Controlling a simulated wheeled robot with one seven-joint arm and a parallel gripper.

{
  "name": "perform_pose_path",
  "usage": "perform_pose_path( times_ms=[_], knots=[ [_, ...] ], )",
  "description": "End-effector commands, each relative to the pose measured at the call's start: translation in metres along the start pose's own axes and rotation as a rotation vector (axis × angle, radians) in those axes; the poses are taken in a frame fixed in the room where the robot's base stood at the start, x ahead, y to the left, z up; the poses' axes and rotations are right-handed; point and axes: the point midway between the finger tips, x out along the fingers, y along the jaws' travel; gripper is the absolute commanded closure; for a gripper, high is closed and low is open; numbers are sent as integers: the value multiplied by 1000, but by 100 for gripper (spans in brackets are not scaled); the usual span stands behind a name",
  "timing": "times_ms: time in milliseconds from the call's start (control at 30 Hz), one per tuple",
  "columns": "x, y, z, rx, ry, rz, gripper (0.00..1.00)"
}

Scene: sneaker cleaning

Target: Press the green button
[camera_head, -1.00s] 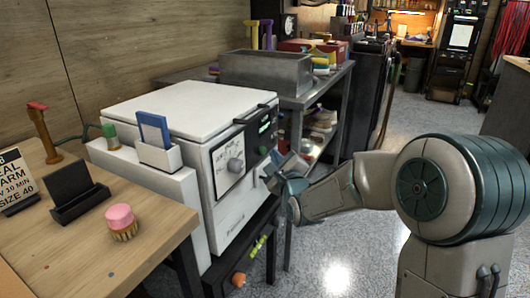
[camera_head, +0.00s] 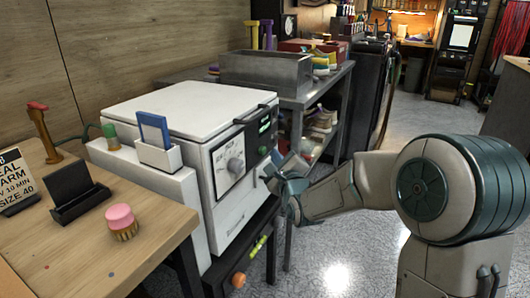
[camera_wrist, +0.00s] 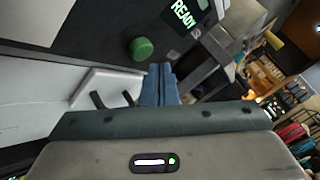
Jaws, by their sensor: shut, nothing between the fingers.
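The round green button (camera_wrist: 141,48) sticks out of a dark panel in the wrist view, beside the lit READY display (camera_wrist: 183,14). In the head view the button (camera_head: 263,150) is a small spot on the front panel of the white machine (camera_head: 232,200), below the display (camera_head: 264,124). My gripper (camera_wrist: 161,70) is shut and empty, its blue fingers side by side. In the wrist view the fingertips lie just below and right of the button, apart from it. In the head view my gripper (camera_head: 270,175) is in front of the machine's right side.
A wooden table (camera_head: 90,250) with a pink-topped brush (camera_head: 120,220) stands at the left. A metal rack with a grey bin (camera_head: 266,70) is behind. Open floor lies right of the machine.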

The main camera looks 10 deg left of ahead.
Motion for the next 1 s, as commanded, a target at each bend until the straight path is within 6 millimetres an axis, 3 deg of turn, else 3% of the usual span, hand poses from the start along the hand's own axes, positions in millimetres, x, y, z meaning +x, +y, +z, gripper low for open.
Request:
perform_pose_path(
  times_ms=[1000],
  knots=[
    [6, 4, 4, 0, 0, 0, 100]
  ],
)
